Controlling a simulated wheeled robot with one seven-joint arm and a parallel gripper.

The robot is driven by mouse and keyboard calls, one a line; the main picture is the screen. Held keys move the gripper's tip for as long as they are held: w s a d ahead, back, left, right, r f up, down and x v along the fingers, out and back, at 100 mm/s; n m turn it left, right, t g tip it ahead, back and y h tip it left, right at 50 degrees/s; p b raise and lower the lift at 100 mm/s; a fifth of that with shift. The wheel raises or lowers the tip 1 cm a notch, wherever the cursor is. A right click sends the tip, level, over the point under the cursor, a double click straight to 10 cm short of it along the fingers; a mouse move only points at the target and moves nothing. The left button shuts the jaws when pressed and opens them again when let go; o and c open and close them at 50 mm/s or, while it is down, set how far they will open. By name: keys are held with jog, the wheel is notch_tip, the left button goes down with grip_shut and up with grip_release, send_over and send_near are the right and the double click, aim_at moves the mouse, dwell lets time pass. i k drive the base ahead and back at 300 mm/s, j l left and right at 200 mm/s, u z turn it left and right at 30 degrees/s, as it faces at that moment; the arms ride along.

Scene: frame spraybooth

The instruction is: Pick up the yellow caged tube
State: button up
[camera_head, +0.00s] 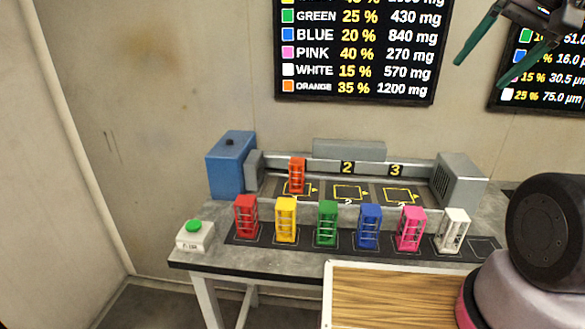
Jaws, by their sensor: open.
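The yellow caged tube (286,220) stands upright in a row on the dark strip at the front of the grey workbench. It is between the red caged tube (246,217) and the green caged tube (327,223). My gripper (492,62) is at the top right, in front of the wall and screens, well above and to the right of the yellow tube. Its two dark green fingers are apart, with nothing between them.
Blue (369,226), pink (411,228) and white (452,230) caged tubes continue the row rightward. An orange caged tube (297,175) stands behind in the first marked bay. A green button box (195,235) sits left. A wooden-topped surface (400,295) is in front.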

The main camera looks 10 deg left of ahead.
aim_at(286, 207)
jog(key=u, duration=1.25)
